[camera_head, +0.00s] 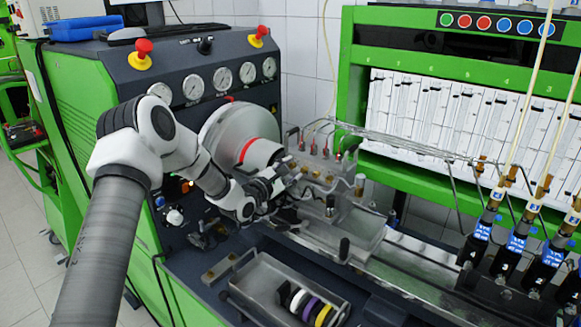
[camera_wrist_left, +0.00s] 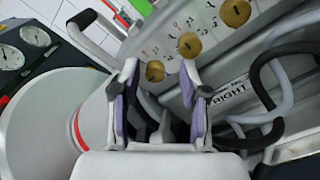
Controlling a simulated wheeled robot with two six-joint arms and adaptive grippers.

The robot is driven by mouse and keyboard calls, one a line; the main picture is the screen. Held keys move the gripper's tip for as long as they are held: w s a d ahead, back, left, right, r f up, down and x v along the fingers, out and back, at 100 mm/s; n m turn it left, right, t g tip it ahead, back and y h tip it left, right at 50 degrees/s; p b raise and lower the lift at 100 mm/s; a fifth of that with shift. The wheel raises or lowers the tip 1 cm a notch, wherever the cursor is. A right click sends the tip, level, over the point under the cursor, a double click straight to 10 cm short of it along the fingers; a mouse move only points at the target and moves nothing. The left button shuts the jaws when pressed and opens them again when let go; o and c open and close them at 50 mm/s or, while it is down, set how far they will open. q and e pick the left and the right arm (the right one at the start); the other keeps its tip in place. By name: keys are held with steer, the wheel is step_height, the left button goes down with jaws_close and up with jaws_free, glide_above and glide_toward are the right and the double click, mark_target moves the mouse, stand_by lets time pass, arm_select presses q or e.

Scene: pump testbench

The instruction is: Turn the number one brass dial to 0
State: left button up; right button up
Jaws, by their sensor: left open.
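Three brass dials show in a slanting row on a pale grey panel in the left wrist view: a lower one (camera_wrist_left: 155,71), a middle one (camera_wrist_left: 190,45) and an upper one (camera_wrist_left: 236,12). Each has a dark slot or mark. The small printing around them is too small to read, so I cannot tell the numbers. My left gripper (camera_wrist_left: 160,75) is open, its two purple-padded fingers on either side of the lower dial in the picture. Nothing is held. In the head view my left gripper (camera_head: 272,186) is beside the pump block (camera_head: 325,172). My right gripper is out of view.
A large grey disc with a red band (camera_wrist_left: 45,130) is close on the left. Dark and pale hoses (camera_wrist_left: 262,85) loop on the right, near the word RIGHT. In the head view a metal tray (camera_head: 262,277) holds coloured rings, and injectors (camera_head: 515,245) stand at right.

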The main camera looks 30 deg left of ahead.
arm_select(q)
steer(key=shift+s+r, duration=0.35)
steer(key=shift+s, duration=0.1)
steer(key=shift+s+r, duration=0.2)
steer(key=shift+s, duration=0.05)
jaws_close()
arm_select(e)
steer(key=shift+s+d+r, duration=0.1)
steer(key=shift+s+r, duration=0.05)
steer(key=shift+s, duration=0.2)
